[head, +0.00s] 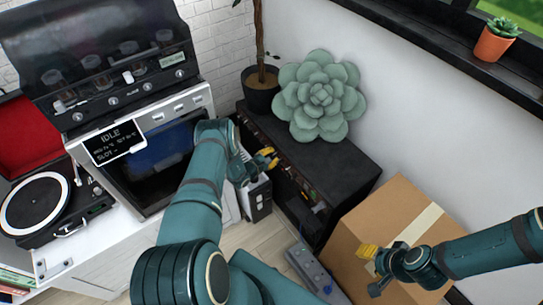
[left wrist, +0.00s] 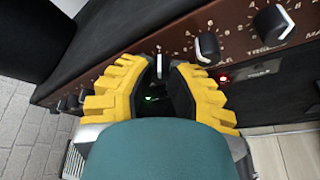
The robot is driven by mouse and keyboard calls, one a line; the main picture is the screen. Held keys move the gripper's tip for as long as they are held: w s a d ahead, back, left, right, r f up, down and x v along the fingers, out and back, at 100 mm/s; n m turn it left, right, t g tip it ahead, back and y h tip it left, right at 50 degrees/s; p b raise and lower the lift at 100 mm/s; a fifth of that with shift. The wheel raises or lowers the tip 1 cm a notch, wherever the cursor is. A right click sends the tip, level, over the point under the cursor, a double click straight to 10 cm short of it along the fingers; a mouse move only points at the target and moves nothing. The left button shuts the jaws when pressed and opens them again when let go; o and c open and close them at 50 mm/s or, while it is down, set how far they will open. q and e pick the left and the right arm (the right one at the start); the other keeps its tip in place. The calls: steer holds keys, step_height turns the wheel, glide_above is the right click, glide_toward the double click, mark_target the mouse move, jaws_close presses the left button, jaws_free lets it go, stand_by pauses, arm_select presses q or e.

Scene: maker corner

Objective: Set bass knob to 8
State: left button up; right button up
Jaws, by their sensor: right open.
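The black amplifier (head: 345,172) stands by the wall with its brown knob panel facing left. In the left wrist view, the panel (left wrist: 118,68) carries a row of black knobs with white pointers and numbers. My left gripper (head: 271,157) is at this panel. In the left wrist view its yellow fingertips (left wrist: 160,70) sit on either side of a dark knob (left wrist: 158,61) with a white pointer; its label is hidden, and I cannot tell whether they touch it. Another knob (left wrist: 207,48) is just right. My right gripper (head: 372,267) is open and empty by the cardboard box.
A grey-green succulent (head: 320,95) sits on the amplifier. The cardboard box (head: 400,215) stands right of it. A grey pedal unit (head: 318,274) lies on the floor in front. An oven-like machine (head: 150,155) and a turntable (head: 37,205) are at left.

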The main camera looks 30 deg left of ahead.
arm_select(q)
steer(key=shift+m, duration=0.3)
jaws_close()
steer(key=m+t+y, duration=0.1)
steer(key=m+t, duration=0.1)
steer(key=m, duration=0.2)
steer(key=m+t+y, duration=0.1)
steer(key=m+t, duration=0.1)
steer(key=m, duration=0.3)
stand_by(0.6)
steer(key=o, duration=0.8)
jaws_free()
steer(key=shift+f, duration=0.1)
steer(key=shift+s, duration=0.1)
steer(key=s, duration=1.1)
steer(key=shift+s+a+f, duration=0.2)
steer(key=shift+s+f, duration=0.1)
steer(key=shift+s, duration=0.1)
